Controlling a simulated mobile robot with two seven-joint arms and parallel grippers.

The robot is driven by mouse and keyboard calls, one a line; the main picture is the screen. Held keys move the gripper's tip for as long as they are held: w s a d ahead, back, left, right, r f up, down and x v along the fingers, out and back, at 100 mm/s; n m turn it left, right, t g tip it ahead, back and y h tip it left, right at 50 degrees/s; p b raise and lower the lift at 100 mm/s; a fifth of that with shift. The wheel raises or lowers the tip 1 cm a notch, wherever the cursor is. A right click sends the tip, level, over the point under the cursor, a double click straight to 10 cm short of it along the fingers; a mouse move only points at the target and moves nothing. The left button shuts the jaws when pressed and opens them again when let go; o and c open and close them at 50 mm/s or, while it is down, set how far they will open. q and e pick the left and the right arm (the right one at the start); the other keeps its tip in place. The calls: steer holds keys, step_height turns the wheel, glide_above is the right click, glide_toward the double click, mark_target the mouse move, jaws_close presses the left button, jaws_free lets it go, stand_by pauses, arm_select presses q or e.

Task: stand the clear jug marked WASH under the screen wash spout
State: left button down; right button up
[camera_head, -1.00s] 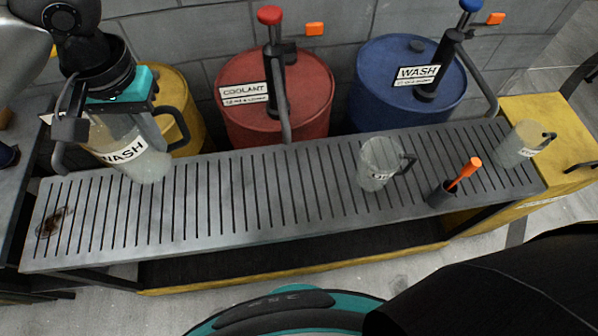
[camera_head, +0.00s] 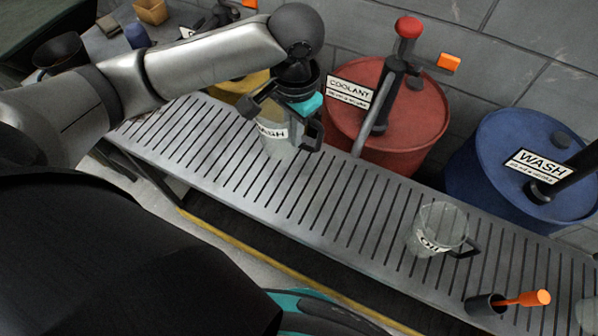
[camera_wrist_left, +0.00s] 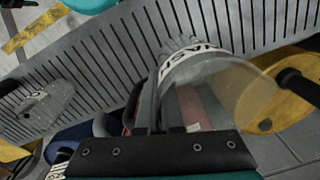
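The clear jug marked WASH (camera_head: 279,143) is in my left gripper (camera_head: 284,104), over the slatted bench in front of the red drum. Its handle is on the right. In the left wrist view the jug (camera_wrist_left: 205,80) shows large between the fingers, with its label partly seen. I cannot tell whether its base touches the slats. The blue drum labelled WASH (camera_head: 505,170) stands behind the bench at the right, with its dark pump (camera_head: 570,175) cut by the picture edge. Its spout is out of view. My right gripper is not in view.
Bare slats (camera_head: 345,205) lie between the jugs.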

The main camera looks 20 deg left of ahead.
arm_select(q)
step_height(320, 180, down, 13)
steer(key=b, duration=0.4)
steer(key=shift+r, duration=0.1)
steer(key=shift+f, duration=0.35)
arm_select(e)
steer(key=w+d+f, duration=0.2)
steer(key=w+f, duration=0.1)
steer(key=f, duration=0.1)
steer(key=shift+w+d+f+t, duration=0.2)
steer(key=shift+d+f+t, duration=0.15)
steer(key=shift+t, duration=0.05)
arm_select(q)
steer(key=c, duration=1.5)
jaws_free()
steer(key=shift+f, duration=0.1)
steer(key=o, duration=0.4)
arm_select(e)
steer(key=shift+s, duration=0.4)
